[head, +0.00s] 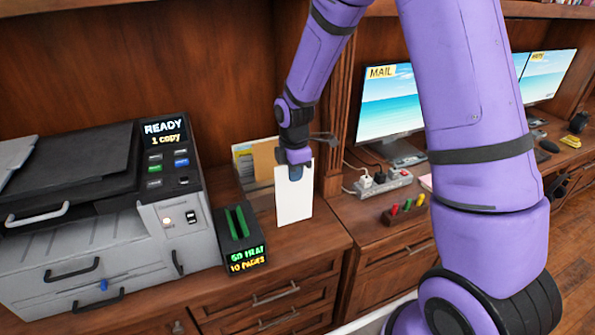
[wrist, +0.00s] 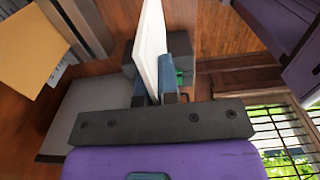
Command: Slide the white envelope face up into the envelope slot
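My gripper (head: 295,168) is shut on a flat white envelope (head: 294,198). The envelope hangs upright below the fingers, with a broad plain side towards the head camera. In the wrist view the same envelope (wrist: 151,42) is seen nearly edge-on, pinched between the two fingertips (wrist: 155,92). The envelope's lower edge is close to the desk top; contact is unclear.
A black device (head: 240,236) with green slots and a lit display stands left of the envelope. A large grey printer (head: 100,225) fills the left. A power strip (head: 383,183) and a monitor (head: 388,105) are right, beyond a wooden upright. Bare desk top (head: 305,243) lies in front.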

